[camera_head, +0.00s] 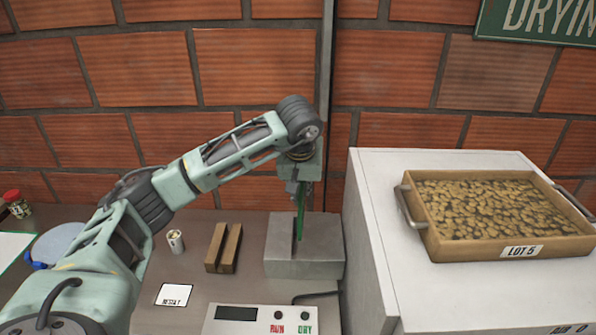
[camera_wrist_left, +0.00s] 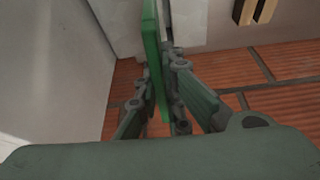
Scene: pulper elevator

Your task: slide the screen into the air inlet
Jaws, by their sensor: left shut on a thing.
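The screen (camera_head: 301,212) is a thin green-edged plate, held upright. It shows edge-on in the left wrist view (camera_wrist_left: 153,45). My left gripper (camera_head: 299,192) is shut on its upper part; the fingers close around it in the left wrist view (camera_wrist_left: 166,95). The air inlet appears to be the grey metal block (camera_head: 318,262) on the bench, with a narrow dark slot in its top. The screen's lower edge is at this slot; I cannot tell how deep it sits. My right gripper is not in view.
A white cabinet (camera_head: 372,215) stands close right of the block, carrying a wooden tray of beans (camera_head: 462,251). A slotted wooden holder (camera_head: 222,248), a small canister (camera_head: 175,241) and a label card (camera_head: 174,295) lie left. A control box (camera_head: 255,319) is in front. Brick wall behind.

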